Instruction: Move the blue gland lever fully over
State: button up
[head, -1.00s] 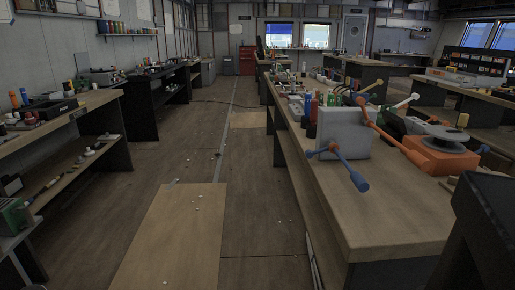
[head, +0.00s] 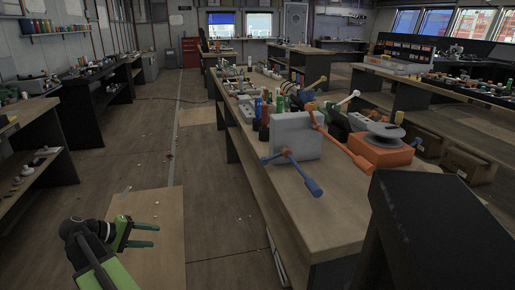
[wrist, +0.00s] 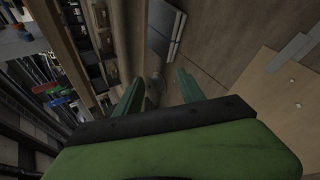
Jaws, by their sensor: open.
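The blue gland lever (head: 305,178) is on the front face of a light grey box (head: 296,131) on the right-hand workbench, in the head view. Its long arm slopes down to the right from the hub and ends in a thick blue grip. A short blue stub points left. My gripper (head: 148,235) is at the lower left of the head view, over the floor and well to the left of the lever. Its two green fingers are apart with nothing between them. The wrist view shows the open gripper (wrist: 158,92); I cannot make out the lever there.
An orange lever (head: 340,147) and an orange base with a grey disc (head: 382,144) stand right of the box. Bottles (head: 264,122) stand behind it. A dark block (head: 440,225) fills the lower right. The floor aisle (head: 215,215) left of the workbench is clear.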

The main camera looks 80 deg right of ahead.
jog(key=s+d+r+m+g+p, duration=0.3)
jog(key=s+d+r+g, duration=0.3)
jog(key=s+d+r, duration=0.65)
jog(key=m+g, duration=0.3)
send_near(264, 161)
jog(key=shift+y, duration=0.4)
jog(key=x, duration=0.3)
jog(key=d+x, duration=0.1)
jog(key=x, duration=0.2)
jog(key=p+x, duration=0.1)
jog(key=x, duration=0.3)
jog(key=shift+w+d+f, duration=0.3)
jog(key=shift+d, duration=0.1)
jog(key=c, duration=1)
grip_shut()
jog(key=shift+a, duration=0.1)
